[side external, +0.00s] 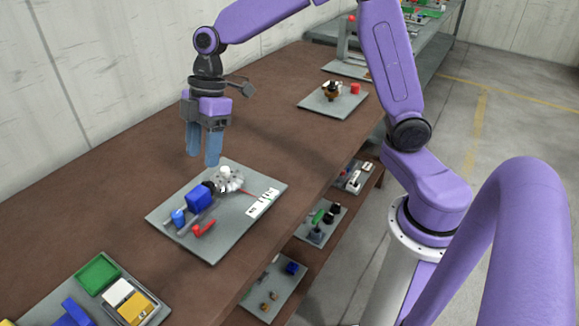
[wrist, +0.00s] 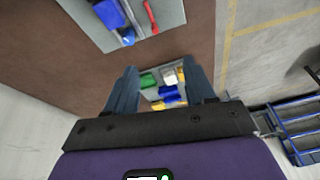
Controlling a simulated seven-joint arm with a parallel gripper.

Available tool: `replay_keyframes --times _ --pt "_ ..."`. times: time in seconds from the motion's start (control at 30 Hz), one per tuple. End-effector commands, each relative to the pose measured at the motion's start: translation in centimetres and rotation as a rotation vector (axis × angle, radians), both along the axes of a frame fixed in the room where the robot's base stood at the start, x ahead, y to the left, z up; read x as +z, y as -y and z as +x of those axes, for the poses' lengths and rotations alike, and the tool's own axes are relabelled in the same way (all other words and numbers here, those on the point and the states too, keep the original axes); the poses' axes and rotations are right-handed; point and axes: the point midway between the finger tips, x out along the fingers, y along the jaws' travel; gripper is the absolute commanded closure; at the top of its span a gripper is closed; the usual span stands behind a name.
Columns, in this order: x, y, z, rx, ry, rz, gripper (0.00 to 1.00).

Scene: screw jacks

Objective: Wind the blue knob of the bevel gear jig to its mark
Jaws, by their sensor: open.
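The bevel gear jig is on a grey plate (side external: 235,228) in the middle of the bench. It has a blue block (side external: 199,198), a pale toothed gear (side external: 229,180), a red piece (side external: 204,228) and a white marked strip (side external: 263,203). The blue knob (side external: 178,216) is at the plate's left end. In the wrist view the knob (wrist: 128,37) appears near the top, partly cut off from clear detail. My gripper (side external: 203,160) is open and empty, above and behind the plate, apart from the jig. Its fingers (wrist: 160,68) also frame the lower wrist view.
A plate with green, white, yellow and blue parts (side external: 100,259) lies at the bench's near left. Another plate (side external: 318,104) with a brown fixture and red block stands farther back. A shelf below holds more fixtures (side external: 320,222). Brown bench top (side external: 110,205) is clear left of the jig.

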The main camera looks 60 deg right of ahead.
Motion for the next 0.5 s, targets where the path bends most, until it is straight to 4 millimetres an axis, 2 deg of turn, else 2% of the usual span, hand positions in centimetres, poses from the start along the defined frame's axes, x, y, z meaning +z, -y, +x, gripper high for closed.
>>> replay_keyframes --times 0.5 --pt "0.6 0.4 -8.9 -0.079 -0.056 -0.096 0.46"
